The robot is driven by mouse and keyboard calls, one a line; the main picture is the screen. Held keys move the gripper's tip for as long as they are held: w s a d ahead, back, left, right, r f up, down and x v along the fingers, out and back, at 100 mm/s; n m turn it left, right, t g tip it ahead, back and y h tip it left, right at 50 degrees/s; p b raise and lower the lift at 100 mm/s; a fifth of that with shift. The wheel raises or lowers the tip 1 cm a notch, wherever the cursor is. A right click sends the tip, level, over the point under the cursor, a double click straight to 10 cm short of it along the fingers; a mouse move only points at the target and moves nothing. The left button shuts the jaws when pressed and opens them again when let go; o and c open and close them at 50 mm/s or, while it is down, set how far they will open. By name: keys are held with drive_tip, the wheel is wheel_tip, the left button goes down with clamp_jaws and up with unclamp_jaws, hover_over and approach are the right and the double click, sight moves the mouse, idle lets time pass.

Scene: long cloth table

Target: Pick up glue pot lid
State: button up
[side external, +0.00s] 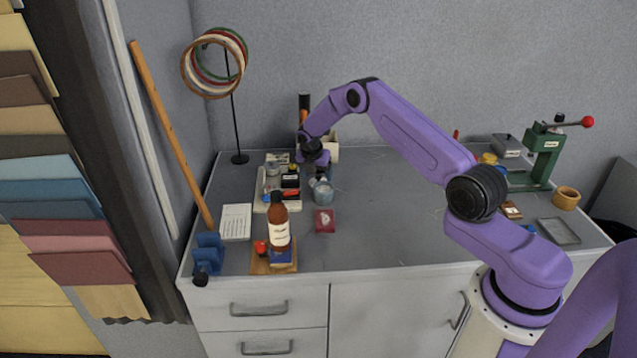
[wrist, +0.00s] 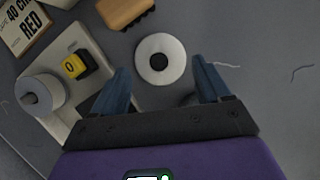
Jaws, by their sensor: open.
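A round pale lid with a dark knob at its centre (wrist: 147,46) shows in the wrist view, just ahead of and between my fingertips. I take it as the glue pot lid. My gripper (wrist: 160,70) is open and empty, with one blue finger on each side of the lid's near edge. In the side view my gripper (side external: 320,177) points down over a grey-blue pot (side external: 324,195). The lid cannot be made out clearly there. The height between fingertips and lid is hard to tell.
Left of the lid in the wrist view, a pale tray (wrist: 84,50) holds a yellow-and-black item (wrist: 74,66) and a white-and-grey cylinder (wrist: 38,95). A wooden brush (wrist: 124,10) lies beyond. A brown bottle (side external: 278,228) stands nearer the front.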

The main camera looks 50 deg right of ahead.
drive_tip(key=shift+x, duration=1)
drive_tip(key=c, duration=0.8)
drive_tip(key=shift+r, duration=0.15)
